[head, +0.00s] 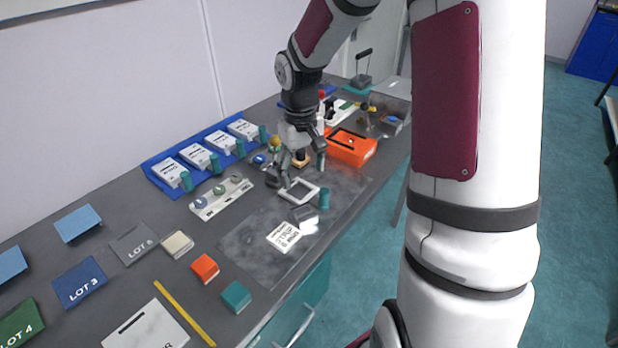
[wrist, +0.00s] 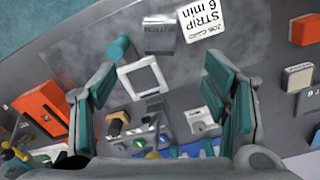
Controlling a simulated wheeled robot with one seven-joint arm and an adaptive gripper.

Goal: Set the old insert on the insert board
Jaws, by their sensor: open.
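A white board with several round pieces in blue, green and grey, which looks like the insert board (head: 207,212), lies on the bench left of my gripper. In the wrist view the board (wrist: 211,130) is partly hidden by the right-hand finger. I cannot tell which piece is the old insert. My gripper (head: 294,180) is open and low over the bench, between the board and a white square frame (head: 312,198). In the wrist view its fingers (wrist: 165,92) stand wide apart with nothing gripped, and the frame (wrist: 127,85) shows between them.
An orange box (head: 352,150) stands right of my gripper. A blue tray (head: 152,172) with white boxes lies behind. A teal cylinder (head: 325,198), a grey block (head: 304,215) and a job card (head: 284,237) are in front. The grey mat (head: 257,262) has bare room.

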